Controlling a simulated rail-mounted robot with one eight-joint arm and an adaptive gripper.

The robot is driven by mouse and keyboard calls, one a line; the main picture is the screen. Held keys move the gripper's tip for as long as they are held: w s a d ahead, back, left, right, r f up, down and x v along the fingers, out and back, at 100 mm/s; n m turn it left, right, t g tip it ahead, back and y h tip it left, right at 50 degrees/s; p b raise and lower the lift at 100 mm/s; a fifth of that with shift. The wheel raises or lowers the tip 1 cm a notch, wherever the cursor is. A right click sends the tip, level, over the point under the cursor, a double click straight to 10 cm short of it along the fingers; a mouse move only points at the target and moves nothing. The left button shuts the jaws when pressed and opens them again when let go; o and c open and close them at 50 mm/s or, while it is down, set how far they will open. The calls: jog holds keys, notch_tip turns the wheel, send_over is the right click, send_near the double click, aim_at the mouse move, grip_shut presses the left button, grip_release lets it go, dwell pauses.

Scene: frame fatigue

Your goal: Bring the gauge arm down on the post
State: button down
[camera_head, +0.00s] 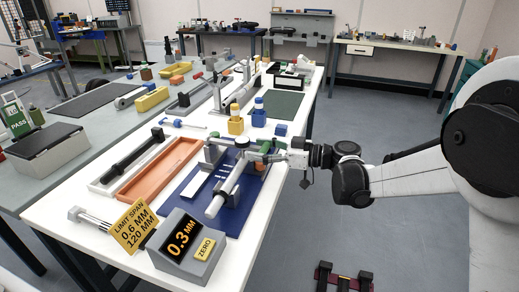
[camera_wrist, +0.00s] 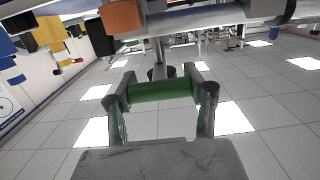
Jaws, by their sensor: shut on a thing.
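My gripper (camera_head: 277,155) is at the right edge of the blue mat (camera_head: 190,188), level with the gauge fixture. In the wrist view its two fingers (camera_wrist: 162,98) are closed on a green bar (camera_wrist: 165,90), which looks like the gauge arm's handle. A grey tube (camera_head: 225,190) lies slantwise over the mat. A grey bar (camera_wrist: 215,20) with an orange block (camera_wrist: 122,17) crosses the top of the wrist view. I cannot tell which part is the post, or whether the arm touches it. The gauge readout (camera_head: 183,238) shows 0.3 MM.
A yellow sign (camera_head: 135,226) reads "LIMIT SPAN 0.6 MM 120 MM". An orange tray (camera_head: 157,168) and a white tray with a black bar (camera_head: 127,160) lie left of the mat. Yellow and blue cups (camera_head: 236,125) stand behind.

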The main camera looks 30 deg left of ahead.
jog(key=c, duration=0.8)
grip_release()
jog(key=shift+o, duration=0.2)
jog(key=f+v, duration=0.1)
jog(key=v, duration=1)
jog(key=shift+d+r, duration=0.4)
jog(key=shift+r, duration=0.1)
jog(key=shift+w, duration=0.1)
